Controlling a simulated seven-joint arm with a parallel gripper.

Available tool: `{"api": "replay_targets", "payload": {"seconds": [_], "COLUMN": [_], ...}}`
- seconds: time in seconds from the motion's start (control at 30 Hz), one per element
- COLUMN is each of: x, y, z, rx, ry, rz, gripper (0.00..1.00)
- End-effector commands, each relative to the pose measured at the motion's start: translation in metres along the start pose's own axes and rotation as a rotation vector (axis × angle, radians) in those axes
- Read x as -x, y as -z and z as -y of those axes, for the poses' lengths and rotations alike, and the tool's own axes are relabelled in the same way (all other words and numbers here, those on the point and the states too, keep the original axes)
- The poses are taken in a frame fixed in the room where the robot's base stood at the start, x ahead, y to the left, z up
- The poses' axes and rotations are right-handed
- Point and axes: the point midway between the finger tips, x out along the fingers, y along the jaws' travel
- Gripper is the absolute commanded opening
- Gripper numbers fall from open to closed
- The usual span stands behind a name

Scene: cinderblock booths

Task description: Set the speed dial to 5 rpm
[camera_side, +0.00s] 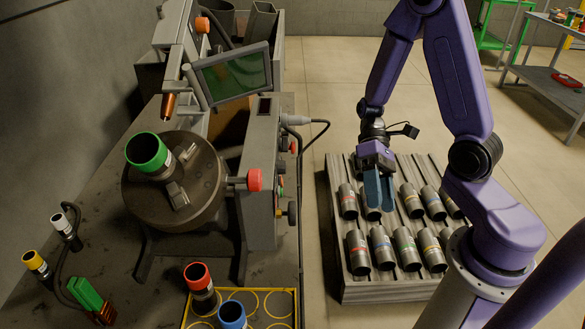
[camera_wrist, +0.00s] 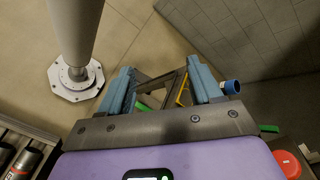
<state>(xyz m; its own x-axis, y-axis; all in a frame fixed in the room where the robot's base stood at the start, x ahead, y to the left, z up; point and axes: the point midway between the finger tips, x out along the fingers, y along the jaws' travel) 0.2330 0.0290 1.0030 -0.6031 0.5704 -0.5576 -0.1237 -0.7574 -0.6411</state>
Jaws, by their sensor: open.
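A grey control box (camera_side: 258,160) stands at the right end of the workbench in the side view. Its right face carries several small red, green and dark knobs or buttons, seen edge-on. A dark knob with an orange part (camera_side: 291,214) sits low on that face. I cannot tell which one is the speed dial, and no rpm scale or pointer is readable. My gripper (camera_side: 379,188) is over the rack to the right of the box, well apart from it, with blue fingers pointing down. In the wrist view my gripper (camera_wrist: 161,88) is open, with nothing held between its fingers.
A ribbed rack (camera_side: 385,290) holds several metal cylinders with coloured bands under my gripper. On the bench are a round turntable (camera_side: 200,190) with a green-rimmed cylinder (camera_side: 148,152), a tilted screen (camera_side: 232,75) and a yellow tray (camera_side: 272,306). A cable loops right of the box.

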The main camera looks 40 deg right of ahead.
Motion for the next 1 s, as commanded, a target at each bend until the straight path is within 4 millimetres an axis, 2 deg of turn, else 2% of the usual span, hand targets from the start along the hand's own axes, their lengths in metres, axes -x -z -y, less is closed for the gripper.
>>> {"api": "replay_targets", "payload": {"seconds": [0.47, 0.77, 1.0], "x": [0.035, 0.065, 0.084], "y": [0.051, 0.077, 0.086], "z": [-0.016, -0.047, -0.082], "rx": [-0.203, -0.301, -0.379], "ry": [0.637, 0.994, 1.221], "rz": [-0.297, -0.602, -0.878], "gripper": [0.64, 0.64, 0.64]}}
